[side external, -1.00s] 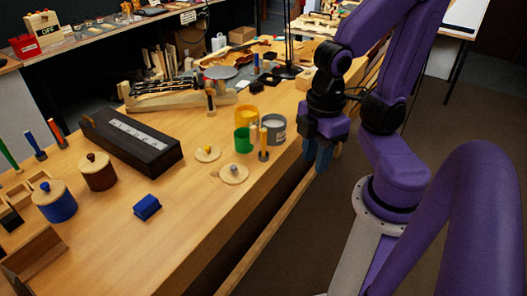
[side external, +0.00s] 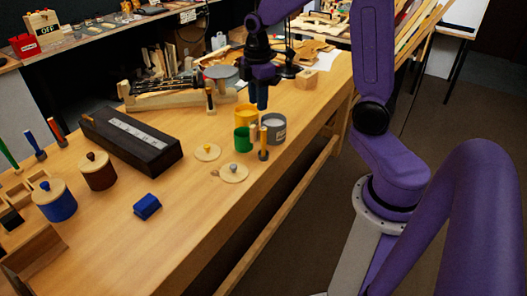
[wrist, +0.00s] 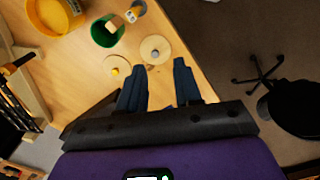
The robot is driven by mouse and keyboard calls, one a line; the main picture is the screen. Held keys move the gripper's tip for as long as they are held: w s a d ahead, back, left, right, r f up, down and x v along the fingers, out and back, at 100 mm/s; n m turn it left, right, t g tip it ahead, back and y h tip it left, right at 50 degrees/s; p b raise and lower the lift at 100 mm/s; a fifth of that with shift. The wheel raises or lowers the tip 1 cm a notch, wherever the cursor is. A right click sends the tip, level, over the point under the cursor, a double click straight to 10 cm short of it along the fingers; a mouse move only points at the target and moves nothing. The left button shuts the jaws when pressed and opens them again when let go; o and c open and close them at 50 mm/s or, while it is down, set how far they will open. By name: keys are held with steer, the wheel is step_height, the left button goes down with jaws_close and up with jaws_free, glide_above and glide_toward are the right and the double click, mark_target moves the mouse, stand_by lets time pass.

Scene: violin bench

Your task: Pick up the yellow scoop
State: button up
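A yellow cup-shaped thing (side external: 246,111), the only large yellow item among the cups, stands behind the green cup (side external: 241,139). I cannot tell whether it is the scoop. It also shows at the top left of the wrist view (wrist: 52,14), partly cut off by the frame. My gripper (side external: 262,103) points down over the bench, behind the grey cup (side external: 277,128) in the picture. In the wrist view its dark fingers (wrist: 159,85) are apart, with nothing between them. The green cup (wrist: 105,31) lies beyond the fingers in that view.
Two round wooden lids, one yellow-knobbed (side external: 207,152) and one grey-knobbed (side external: 232,172), lie before the cups. An upright wooden-handled tool (side external: 263,146) stands close to the green cup. A black box (side external: 130,140) and blue block (side external: 147,206) lie further left. The bench edge is close on the right.

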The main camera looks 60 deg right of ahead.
glide_above(264, 129)
steer(key=f, duration=0.1)
step_height(264, 129, down, 11)
steer(key=shift+a+r, duration=0.1)
steer(key=shift+w+f, duration=0.1)
steer(key=shift+f, duration=3.1)
jaws_close()
